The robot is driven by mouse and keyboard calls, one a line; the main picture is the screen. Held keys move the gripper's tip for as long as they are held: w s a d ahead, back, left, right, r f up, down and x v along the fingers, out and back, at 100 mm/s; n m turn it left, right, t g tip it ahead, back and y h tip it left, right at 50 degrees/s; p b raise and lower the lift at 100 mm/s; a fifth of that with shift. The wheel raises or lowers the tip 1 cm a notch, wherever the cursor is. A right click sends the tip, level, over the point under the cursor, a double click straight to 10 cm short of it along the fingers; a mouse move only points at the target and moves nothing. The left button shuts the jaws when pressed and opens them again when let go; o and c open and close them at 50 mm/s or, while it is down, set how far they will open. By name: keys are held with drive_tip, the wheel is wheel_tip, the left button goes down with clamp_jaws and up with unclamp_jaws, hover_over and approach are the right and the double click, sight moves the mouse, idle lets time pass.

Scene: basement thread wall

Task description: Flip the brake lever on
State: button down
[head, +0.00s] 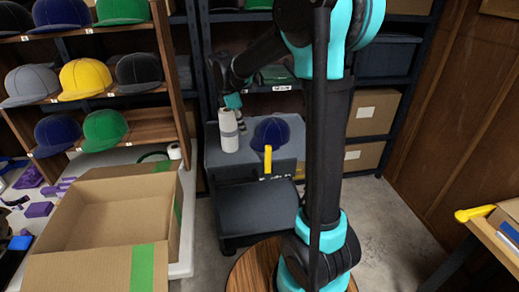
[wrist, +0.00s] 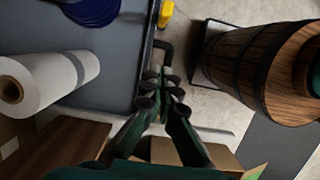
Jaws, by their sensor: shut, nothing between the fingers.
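A yellow upright lever (head: 268,160), likely the brake lever, stands at the front of the grey cart (head: 222,163), just below a blue cap. In the wrist view a yellow piece (wrist: 166,13) shows at the top edge, partly cut off, beyond a black bracket at the cart's edge. My gripper (head: 242,124) is over the cart's back left part in the head view, beside the white roll and apart from the lever. In the wrist view my gripper (wrist: 161,88) has its fingertips together, with nothing held.
A white roll (head: 228,130) and blue cap (head: 271,133) sit on the cart. An open cardboard box (head: 100,215) and cap shelves are at left. Another yellow handle (head: 475,213) lies at the right bench. Floor right of the cart looks clear.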

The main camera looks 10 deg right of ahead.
drive_tip(key=d+f, duration=0.6)
drive_tip(key=f, duration=0.3)
drive_tip(key=shift+d+f, duration=0.25)
drive_tip(key=shift+f, duration=0.1)
drive_tip(key=shift+d, duration=0.1)
idle(0.3)
